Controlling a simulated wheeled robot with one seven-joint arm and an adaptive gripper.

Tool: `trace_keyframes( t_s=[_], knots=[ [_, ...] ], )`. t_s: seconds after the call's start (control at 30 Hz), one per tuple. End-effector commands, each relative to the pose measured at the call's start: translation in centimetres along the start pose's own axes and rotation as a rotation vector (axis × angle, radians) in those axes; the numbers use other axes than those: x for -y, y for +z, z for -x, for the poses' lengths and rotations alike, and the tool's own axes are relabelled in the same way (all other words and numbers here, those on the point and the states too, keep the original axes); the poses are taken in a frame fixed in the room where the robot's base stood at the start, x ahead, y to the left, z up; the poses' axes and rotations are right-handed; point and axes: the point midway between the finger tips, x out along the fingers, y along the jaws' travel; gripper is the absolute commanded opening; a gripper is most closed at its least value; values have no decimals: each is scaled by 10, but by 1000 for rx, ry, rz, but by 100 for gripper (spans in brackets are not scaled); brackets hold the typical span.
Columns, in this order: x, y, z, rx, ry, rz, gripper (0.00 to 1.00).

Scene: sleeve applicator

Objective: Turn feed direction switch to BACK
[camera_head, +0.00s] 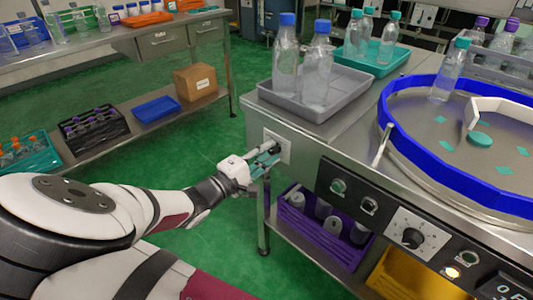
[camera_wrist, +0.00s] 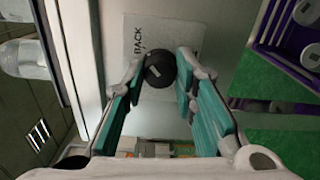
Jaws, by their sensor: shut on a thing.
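The feed direction switch is a round black knob (camera_wrist: 160,69) with a small light mark, on a pale plate (camera_wrist: 134,24) on the machine's end panel. Dark lettering that looks like BACK runs beside it in the wrist view. In the head view, the plate (camera_head: 287,148) and dark knob (camera_head: 275,149) show at the machine's left end, partly covered by my gripper (camera_head: 265,160). My gripper has teal-padded fingers, one on each side of the knob in the wrist view (camera_wrist: 161,75), and is shut on it. The knob's exact setting is hard to read.
The front panel to the right carries a dial (camera_head: 411,238) and a lit yellow button (camera_head: 452,272). A grey tray (camera_head: 345,104) with bottles stands on the machine above the switch. A purple crate (camera_head: 300,233) sits on the shelf below. Green floor is clear at left.

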Motion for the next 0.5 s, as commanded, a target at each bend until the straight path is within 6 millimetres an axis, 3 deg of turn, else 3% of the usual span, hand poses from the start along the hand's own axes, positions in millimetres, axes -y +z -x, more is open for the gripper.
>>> trace_keyframes(
  t_s=[0.4, 0.43, 0.5],
  knots=[
    [2, 0, 1, 1, -4, -6, 0],
    [2, 0, 1, 1, -4, -6, 33],
    [2, 0, 1, 0, -3, -6, 46]
  ],
)
